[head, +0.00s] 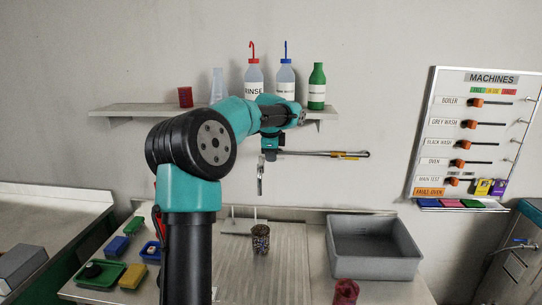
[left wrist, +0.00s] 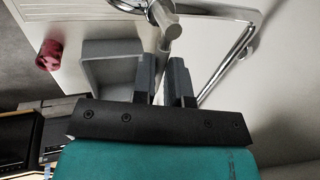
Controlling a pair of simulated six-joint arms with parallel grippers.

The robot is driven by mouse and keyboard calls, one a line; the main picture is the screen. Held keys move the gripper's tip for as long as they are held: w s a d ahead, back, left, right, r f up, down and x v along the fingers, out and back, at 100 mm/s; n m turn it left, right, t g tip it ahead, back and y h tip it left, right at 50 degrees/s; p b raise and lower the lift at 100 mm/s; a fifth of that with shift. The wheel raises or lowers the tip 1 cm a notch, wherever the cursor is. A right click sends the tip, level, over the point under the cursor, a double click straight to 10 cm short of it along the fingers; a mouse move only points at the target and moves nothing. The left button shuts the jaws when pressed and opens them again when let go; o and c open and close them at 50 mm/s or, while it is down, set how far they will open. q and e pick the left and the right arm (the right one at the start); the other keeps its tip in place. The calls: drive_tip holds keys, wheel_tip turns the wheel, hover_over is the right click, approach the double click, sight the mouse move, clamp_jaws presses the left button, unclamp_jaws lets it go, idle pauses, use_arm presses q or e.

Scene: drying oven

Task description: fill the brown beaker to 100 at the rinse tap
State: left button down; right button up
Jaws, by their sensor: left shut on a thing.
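The brown beaker (head: 261,240), dark and speckled, stands upright on the ribbed metal draining board, below my left arm and apart from the gripper. A metal tap (head: 260,178) hangs down above it, partly hidden by my arm. My left gripper (head: 270,152) is up at the tap, in front of the wall. In the left wrist view, its two dark fingers (left wrist: 164,78) are shut on a metal part of the tap (left wrist: 163,18). The beaker does not show there. The water level and marks on the beaker are too small to tell. My right gripper is not in view.
A grey basin (head: 374,268) is right of the beaker; a red cup (head: 345,292) stands in front of it. Green and blue trays with small items (head: 103,274) lie left. Bottles, one labelled RINSE (head: 254,85), stand on the wall shelf (head: 135,108). A machine panel (head: 475,135) is right.

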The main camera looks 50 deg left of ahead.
use_arm(q)
drive_tip(key=c, duration=1.1)
unclamp_jaws()
drive_tip(key=shift+s+r, duration=0.1)
drive_tip(key=v, duration=1.7)
drive_tip(key=shift+d, duration=0.1)
